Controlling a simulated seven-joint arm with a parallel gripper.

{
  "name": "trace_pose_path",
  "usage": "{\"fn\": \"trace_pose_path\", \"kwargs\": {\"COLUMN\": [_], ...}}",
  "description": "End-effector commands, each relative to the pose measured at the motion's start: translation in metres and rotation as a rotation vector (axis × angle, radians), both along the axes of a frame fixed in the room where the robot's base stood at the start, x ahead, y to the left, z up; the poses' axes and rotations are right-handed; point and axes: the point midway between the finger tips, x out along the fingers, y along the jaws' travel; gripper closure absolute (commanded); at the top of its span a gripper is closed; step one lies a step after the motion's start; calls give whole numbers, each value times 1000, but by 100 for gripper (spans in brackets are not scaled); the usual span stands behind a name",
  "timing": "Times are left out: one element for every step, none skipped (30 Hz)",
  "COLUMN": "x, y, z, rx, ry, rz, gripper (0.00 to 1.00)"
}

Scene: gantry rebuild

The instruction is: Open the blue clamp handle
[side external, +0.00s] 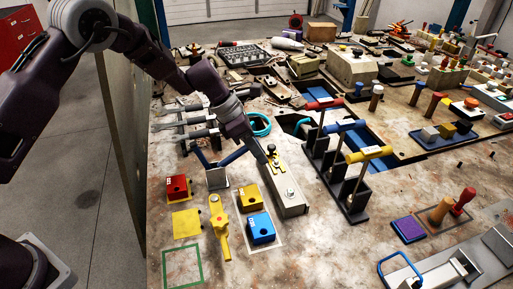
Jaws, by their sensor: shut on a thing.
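The blue clamp handle (234,157) is a slim blue bar on a small clamp with a pale grey base (217,179), left of the picture's middle. The bar slants up to the right from the base, and another blue arm slants up to the left, making a V. My gripper (257,152) reaches down from the upper left, with its fingers at the upper right end of the blue bar. It is shut on the handle there. The fingertips are small and dark, so the exact contact is hard to see.
A grey block with a yellow plate (290,197) lies just right of my gripper. Red (177,187), yellow (249,198) and blue (261,228) blocks and a yellow clamp (221,230) lie in front. T-handles on a black stand (337,180) rise to the right.

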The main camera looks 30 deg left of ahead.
Motion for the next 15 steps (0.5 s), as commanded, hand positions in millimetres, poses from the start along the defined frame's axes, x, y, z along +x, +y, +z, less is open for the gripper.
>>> {"fn": "trace_pose_path", "kwargs": {"x": [2,2,2,2,2,2,2,2,2,2,2,1,1,1,1], "y": [0,0,1,0,0,0,0,0,0,0,0,0,0,0,0], "z": [0,-1,-2,-2,-2,-3,-3,-3,-3,-4,-4,-4,-4,-4,-4], "rx": [7,11,17,19,20,23,24,26,26,26,26,26,26,26,25], "ry": [3,8,12,15,18,21,23,24,26,27,27,27,27,27,26], "rz": [2,3,3,4,4,4,4,4,4,4,4,4,5,4,5], "gripper": [100,100,100,100,100,100,100,100,100,100,100,100,100,100,100]}}
